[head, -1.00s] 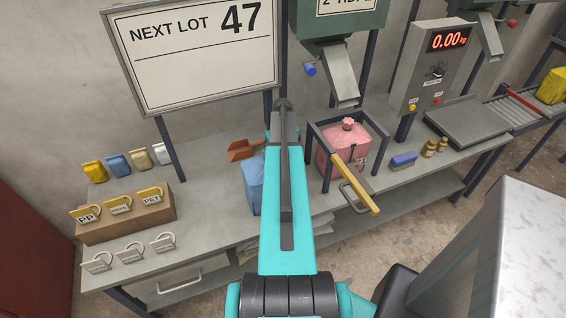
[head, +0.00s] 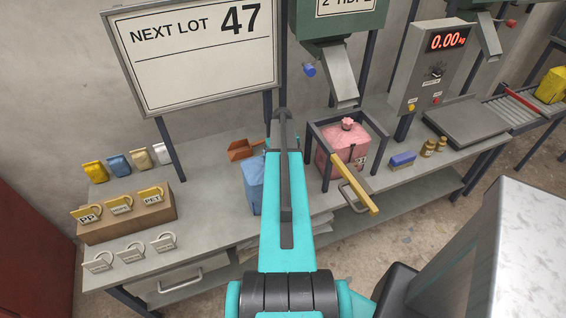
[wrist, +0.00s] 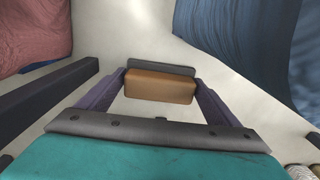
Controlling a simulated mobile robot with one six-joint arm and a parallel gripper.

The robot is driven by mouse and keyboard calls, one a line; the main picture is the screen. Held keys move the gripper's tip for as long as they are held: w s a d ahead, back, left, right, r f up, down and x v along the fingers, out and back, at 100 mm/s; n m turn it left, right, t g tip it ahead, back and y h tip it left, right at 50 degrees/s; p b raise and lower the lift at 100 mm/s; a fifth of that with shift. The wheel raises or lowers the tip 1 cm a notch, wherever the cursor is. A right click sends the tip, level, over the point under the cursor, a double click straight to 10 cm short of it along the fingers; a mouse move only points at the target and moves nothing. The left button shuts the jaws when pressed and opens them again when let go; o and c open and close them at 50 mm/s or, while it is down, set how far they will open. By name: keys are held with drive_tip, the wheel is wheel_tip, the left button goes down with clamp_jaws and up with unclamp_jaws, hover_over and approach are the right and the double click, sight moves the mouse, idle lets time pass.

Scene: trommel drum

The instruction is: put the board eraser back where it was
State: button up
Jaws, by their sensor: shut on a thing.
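The board eraser, a brown block (wrist: 160,87) with a dark grey strip along its far side, is between the fingers of my gripper (wrist: 160,81) in the wrist view. My gripper is shut on it. The pale bench top shows beyond it; I cannot tell whether the eraser touches the bench. In the head view my own arm hides the gripper and the eraser. The whiteboard (head: 200,65) reading "NEXT LOT 47" stands on posts at the back of the bench.
A blue bag (head: 252,183) stands left of my arm, a pink bag (head: 345,150) in a dark frame right of it. An orange scoop (head: 240,150) lies behind the blue bag. A yellow-handled bar (head: 355,184) crosses the frame's front. Bench left of the blue bag (head: 207,205) is clear.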

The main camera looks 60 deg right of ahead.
drive_tip(key=o, duration=0.8)
drive_tip(key=shift+r+b, duration=1.35)
drive_tip(key=shift+r, duration=4.65)
drive_tip(key=shift+w+a, duration=0.1)
